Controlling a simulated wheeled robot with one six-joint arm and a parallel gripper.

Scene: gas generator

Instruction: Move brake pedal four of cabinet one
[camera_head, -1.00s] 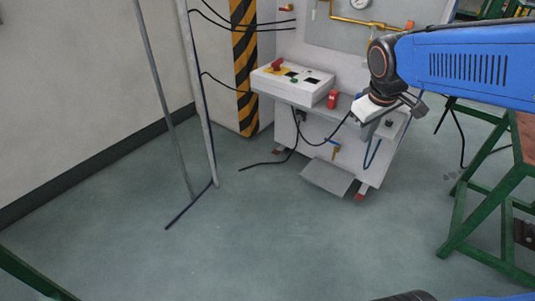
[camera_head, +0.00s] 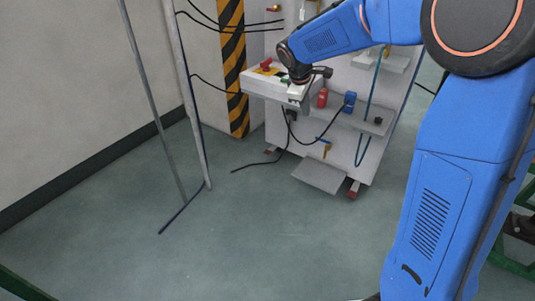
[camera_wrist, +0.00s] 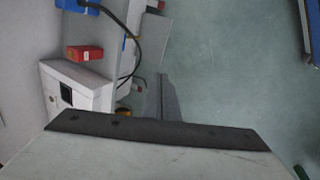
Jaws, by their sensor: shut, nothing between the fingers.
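Cabinet one appears as a white wheeled cabinet (camera_head: 343,144) in the head view. A flat grey pedal plate (camera_head: 320,176) sticks out low at its front, near the floor. I cannot read any number on it.
A white control box (camera_head: 262,88) with a red knob sits on the cabinet shelf, close to my gripper. A red block (camera_head: 322,97) and a blue part (camera_head: 349,102) stand beside it. Black cables hang nearby. A striped pillar (camera_head: 232,70) and thin poles stand left. The front floor is clear.

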